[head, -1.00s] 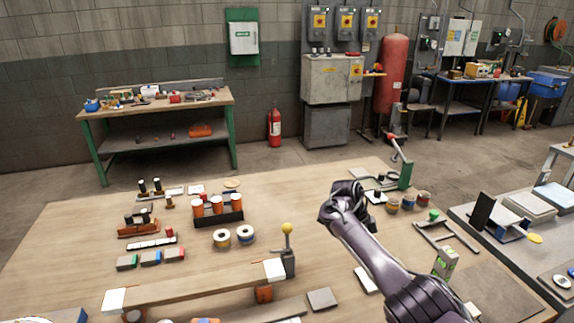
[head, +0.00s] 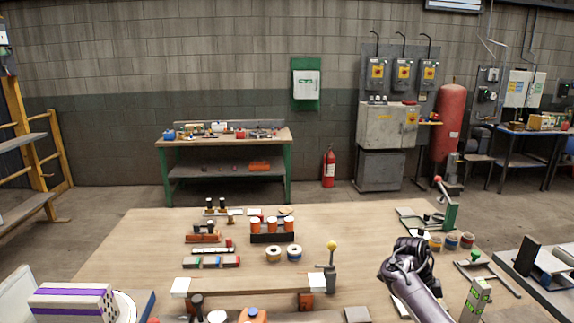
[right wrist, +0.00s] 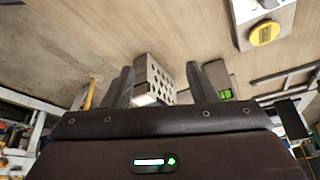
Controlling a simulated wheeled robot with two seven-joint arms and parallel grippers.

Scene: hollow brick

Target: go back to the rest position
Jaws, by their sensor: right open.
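My right gripper (head: 402,258) is at the end of my dark arm, over the right part of the wooden table (head: 135,250) in the head view. In the right wrist view the right gripper's two dark fingers (right wrist: 168,72) stand apart. A grey block with rows of holes (right wrist: 153,80) shows between and beyond them; I cannot tell its distance, and nothing looks clamped. A green-marked block (head: 476,298) stands at the right of the table in the head view. My left gripper is not in view.
A lever with a yellow knob (head: 332,246), a long wooden bar (head: 245,286), orange-topped containers (head: 272,226) and tape rolls (head: 273,254) are on the table. A purple-striped white box (head: 72,301) is at lower left. A green press (head: 449,211) stands at the back right.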

